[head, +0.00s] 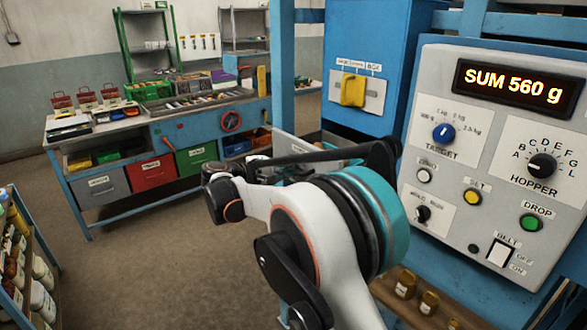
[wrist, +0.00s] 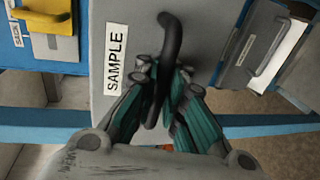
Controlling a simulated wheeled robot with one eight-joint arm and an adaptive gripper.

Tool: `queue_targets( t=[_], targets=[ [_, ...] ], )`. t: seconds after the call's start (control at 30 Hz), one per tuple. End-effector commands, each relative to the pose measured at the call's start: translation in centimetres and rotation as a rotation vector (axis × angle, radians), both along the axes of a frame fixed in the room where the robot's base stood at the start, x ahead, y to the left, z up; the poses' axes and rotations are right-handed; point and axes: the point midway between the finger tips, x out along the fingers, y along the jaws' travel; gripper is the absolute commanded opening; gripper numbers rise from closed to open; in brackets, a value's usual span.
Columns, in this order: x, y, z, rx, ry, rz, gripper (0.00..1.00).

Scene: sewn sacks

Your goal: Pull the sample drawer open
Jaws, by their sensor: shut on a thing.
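The sample drawer's grey front (wrist: 118,20) fills the middle of the wrist view, with a white SAMPLE label (wrist: 116,57) left of its handle. The dark curved handle (wrist: 172,38) runs down between the fingers. My gripper (wrist: 165,82), with teal-lined fingers, is shut on this handle. In the head view my arm hides the gripper and the handle. How far the drawer stands out cannot be told.
A yellow handle (head: 353,89) sits on the blue cabinet above. The control panel (head: 440,95) stands close on the right, over a shelf with small jars (head: 405,284). A blue workbench (head: 150,125) stands back left. Floor (head: 130,265) is clear between.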

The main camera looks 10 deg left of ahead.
Motion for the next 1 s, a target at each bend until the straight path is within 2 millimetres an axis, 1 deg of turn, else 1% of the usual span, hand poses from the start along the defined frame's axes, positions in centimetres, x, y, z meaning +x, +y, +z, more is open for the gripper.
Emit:
queue_targets(
  t=[0.07, 0.1, 0.17, 0.5, 0.63, 0.77, 1.0],
  targets=[
    [0.0, 0.0, 0.1, -0.001, -0.002, 0.001, 0.0],
    [0.0, 0.0, 0.1, -0.001, -0.002, 0.001, 0.17],
    [0.0, 0.0, 0.1, 0.0, -0.001, 0.001, 0.3],
    [0.0, 0.1, 0.1, 0.0, -0.001, 0.001, 0.3],
    [-0.6, 0.6, 0.2, -0.001, -0.001, 0.003, 0.3],
    [-2.3, 1.9, 0.6, -0.001, -0.001, 0.004, 0.3],
    [-6.1, 4.9, 1.7, -0.002, 0.0, 0.004, 0.3]
  ],
)
